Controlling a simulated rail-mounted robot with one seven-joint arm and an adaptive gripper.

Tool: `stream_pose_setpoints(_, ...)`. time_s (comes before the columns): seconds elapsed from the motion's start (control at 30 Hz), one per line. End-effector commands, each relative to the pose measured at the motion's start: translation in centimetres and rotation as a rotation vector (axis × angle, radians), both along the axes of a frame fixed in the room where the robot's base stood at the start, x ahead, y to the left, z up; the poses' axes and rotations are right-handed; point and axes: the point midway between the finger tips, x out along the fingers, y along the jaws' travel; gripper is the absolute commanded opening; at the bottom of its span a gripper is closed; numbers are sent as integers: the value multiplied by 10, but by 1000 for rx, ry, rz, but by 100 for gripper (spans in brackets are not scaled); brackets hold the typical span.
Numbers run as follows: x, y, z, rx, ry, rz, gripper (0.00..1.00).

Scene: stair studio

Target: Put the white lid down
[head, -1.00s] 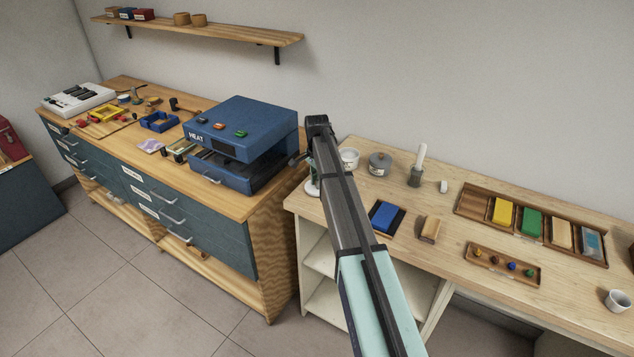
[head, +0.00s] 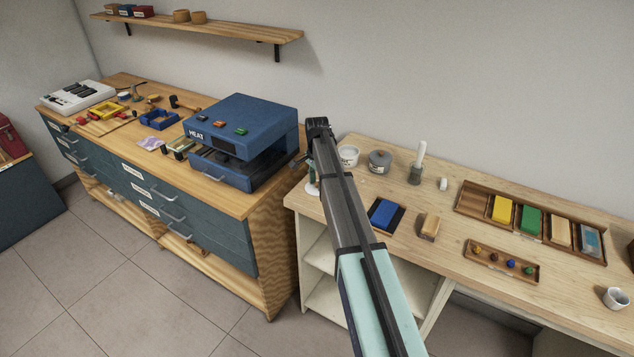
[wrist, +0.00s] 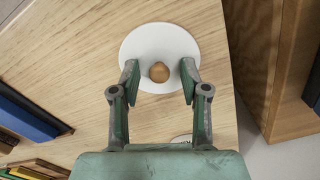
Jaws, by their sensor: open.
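The white lid (wrist: 160,45) is a round disc with a brown wooden knob. In the wrist view it lies flat on the pale wooden bench, close to the bench's edge. My gripper (wrist: 160,70) is open, with one finger on each side of the knob and a gap visible on both sides. In the head view my arm hides most of the lid, and only a sliver of its white rim (head: 312,190) shows at the bench's left end.
A white tub (head: 348,156), a grey lidded pot (head: 380,162) and a blue block (head: 384,213) stand close by on the bench. The wooden cabinet with the blue heat press (head: 245,130) stands to the left.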

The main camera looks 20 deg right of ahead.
Motion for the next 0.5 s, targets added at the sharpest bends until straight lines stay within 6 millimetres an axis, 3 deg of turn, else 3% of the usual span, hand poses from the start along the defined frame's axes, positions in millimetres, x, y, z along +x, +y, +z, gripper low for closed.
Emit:
stream_pose_setpoints(0.17, 1, 0, 17, 0, -2, 0, 45)
stream_pose_setpoints(0.5, 1, 0, 79, 0, -2, 0, 45)
